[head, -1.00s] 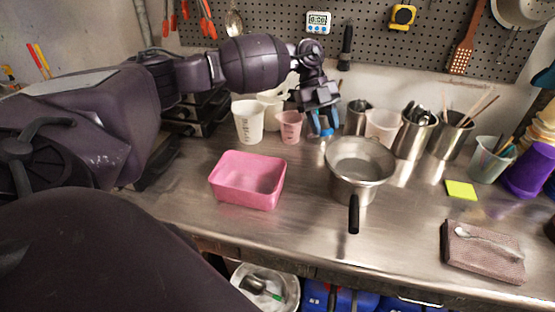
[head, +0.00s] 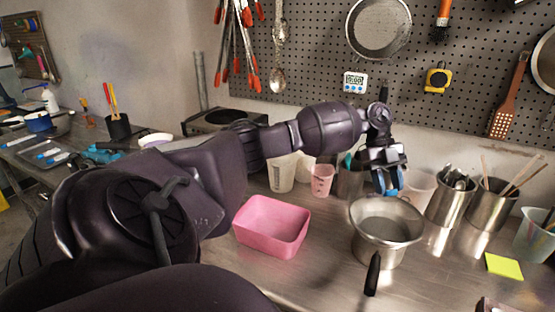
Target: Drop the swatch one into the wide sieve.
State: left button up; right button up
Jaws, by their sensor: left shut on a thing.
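The wide sieve (head: 414,235) is a round metal bowl with a black handle pointing toward me, on the steel bench right of centre. It seems to rest on a metal pot beneath; the join is hard to see. My left gripper (head: 388,186) is over the sieve's far rim in the picture, its blue fingertips pointing down. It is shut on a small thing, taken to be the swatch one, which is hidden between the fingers. Whether the fingertips touch the rim cannot be told. My right gripper is out of view.
A pink tub (head: 272,240) stands left of the sieve. Measuring cups (head: 321,181) and steel utensil pots (head: 449,203) stand behind and to the right. A yellow-green square (head: 504,265) lies at the right. A pegboard (head: 310,60) with hanging tools is behind.

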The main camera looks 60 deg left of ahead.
pick_arm(q)
notch_tip(320, 180, down, 4)
jog(key=b, duration=0.2)
jog(key=shift+f+b, duration=0.1)
jog(key=shift+b, duration=0.2)
jog(key=shift+f+b, duration=0.35)
jog(key=shift+f, duration=0.05)
jog(key=o, duration=1.1)
jog(key=shift+c, duration=0.2)
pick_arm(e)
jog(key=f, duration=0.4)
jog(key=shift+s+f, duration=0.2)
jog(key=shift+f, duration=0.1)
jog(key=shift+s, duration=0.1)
